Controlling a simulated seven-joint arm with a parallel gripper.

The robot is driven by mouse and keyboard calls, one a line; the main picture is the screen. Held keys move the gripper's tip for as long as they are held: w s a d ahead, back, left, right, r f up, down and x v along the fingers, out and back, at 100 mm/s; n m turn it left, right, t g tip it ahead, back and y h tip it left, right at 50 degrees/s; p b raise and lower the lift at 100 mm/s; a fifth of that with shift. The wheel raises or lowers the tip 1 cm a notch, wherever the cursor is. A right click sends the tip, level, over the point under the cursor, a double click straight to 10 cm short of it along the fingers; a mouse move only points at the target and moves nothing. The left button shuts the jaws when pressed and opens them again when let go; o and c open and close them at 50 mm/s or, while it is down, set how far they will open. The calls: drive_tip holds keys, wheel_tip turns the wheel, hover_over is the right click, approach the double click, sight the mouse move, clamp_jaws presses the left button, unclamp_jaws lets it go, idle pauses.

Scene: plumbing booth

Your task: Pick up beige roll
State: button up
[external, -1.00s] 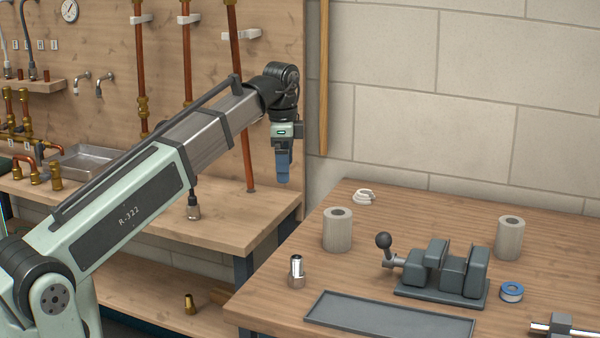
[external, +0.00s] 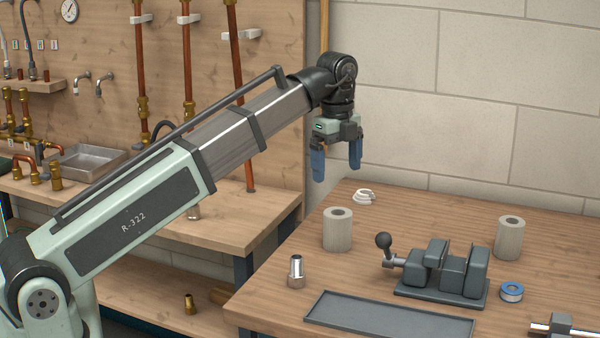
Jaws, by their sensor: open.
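Two beige-grey rolls stand upright on the wooden table. One roll (external: 338,231) is at the table's left, and the other roll (external: 509,239) is at the right behind the vise. They look much alike, so I cannot tell which one the task names. My gripper (external: 336,176) points down with its blue fingers apart and nothing between them. It is in the air above and behind the left roll, apart from it.
A grey vise (external: 443,272) with a ball-ended handle stands between the rolls. A white coil (external: 364,197) lies behind the left roll. A metal fitting (external: 296,271), an empty dark tray (external: 388,318) and a blue tape roll (external: 512,291) are near the front.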

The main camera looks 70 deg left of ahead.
sight(338, 212)
drive_tip(key=f+m, duration=0.2)
drive_tip(key=f, duration=0.2)
drive_tip(key=f+m, duration=0.2)
drive_tip(key=f, duration=0.2)
drive_tip(key=shift+s+f+m, duration=0.15)
drive_tip(key=shift+s+m, duration=0.05)
drive_tip(key=shift+m, duration=0.1)
drive_tip(key=shift+w+d+f, duration=0.1)
drive_tip(key=shift+w+f, duration=0.1)
drive_tip(key=shift+f, duration=1.2)
drive_tip(key=shift+w+d+f, duration=0.1)
drive_tip(key=shift+w+f, duration=0.1)
drive_tip(key=shift+f, duration=1.2)
drive_tip(key=shift+c, duration=0.4)
drive_tip(key=c, duration=1.1)
